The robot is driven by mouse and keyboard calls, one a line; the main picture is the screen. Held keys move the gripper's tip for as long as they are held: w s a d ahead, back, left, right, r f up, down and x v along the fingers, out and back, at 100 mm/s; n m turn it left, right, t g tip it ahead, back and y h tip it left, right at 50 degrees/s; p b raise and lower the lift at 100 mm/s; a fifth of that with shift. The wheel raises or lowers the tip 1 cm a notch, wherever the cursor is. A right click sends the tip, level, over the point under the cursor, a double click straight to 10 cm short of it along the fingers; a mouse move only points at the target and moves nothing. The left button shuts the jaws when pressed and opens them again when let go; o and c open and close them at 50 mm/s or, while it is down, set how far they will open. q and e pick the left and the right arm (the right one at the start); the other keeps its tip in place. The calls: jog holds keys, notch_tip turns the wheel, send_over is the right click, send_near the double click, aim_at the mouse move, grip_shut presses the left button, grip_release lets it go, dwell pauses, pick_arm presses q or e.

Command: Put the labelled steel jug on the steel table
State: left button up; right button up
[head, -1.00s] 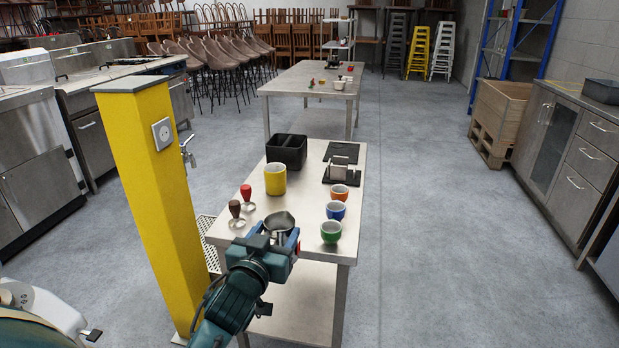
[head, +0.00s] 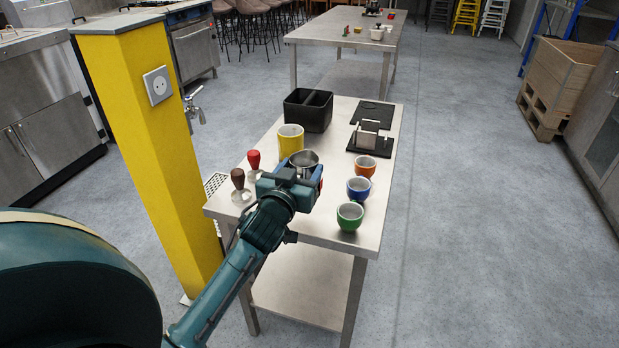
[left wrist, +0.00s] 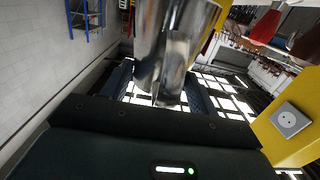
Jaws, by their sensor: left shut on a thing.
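My left gripper (head: 301,174) is shut on a shiny steel jug (head: 305,157). The jug also shows close up between the fingers in the left wrist view (left wrist: 175,45). The gripper and jug are over the near steel table (head: 318,226), just in front of the yellow cup. I cannot tell whether the jug's base touches the tabletop, because the gripper hides it. No label on the jug can be read. My right gripper is not in view.
On the table are a yellow cup (head: 290,141), orange (head: 364,167), blue (head: 359,189) and green (head: 350,216) cups, red (head: 254,160) and brown (head: 238,180) tampers, and a black bin (head: 307,112). A yellow post (head: 150,160) stands left. Bare tabletop shows at the front.

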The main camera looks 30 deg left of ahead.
pick_arm(q)
jog(key=shift+f, duration=1.05)
notch_tip(320, 180, down, 4)
jog(key=shift+r+b, duration=0.15)
jog(key=shift+b, duration=0.55)
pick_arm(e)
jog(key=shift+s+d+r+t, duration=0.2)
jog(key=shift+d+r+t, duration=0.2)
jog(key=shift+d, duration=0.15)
pick_arm(q)
jog(key=o, duration=0.9)
jog(key=shift+f, duration=0.3)
jog(key=shift+c, duration=0.2)
jog(key=o, duration=0.5)
jog(key=shift+c, duration=0.2)
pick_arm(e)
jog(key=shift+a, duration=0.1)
pick_arm(q)
jog(key=shift+r, duration=0.1)
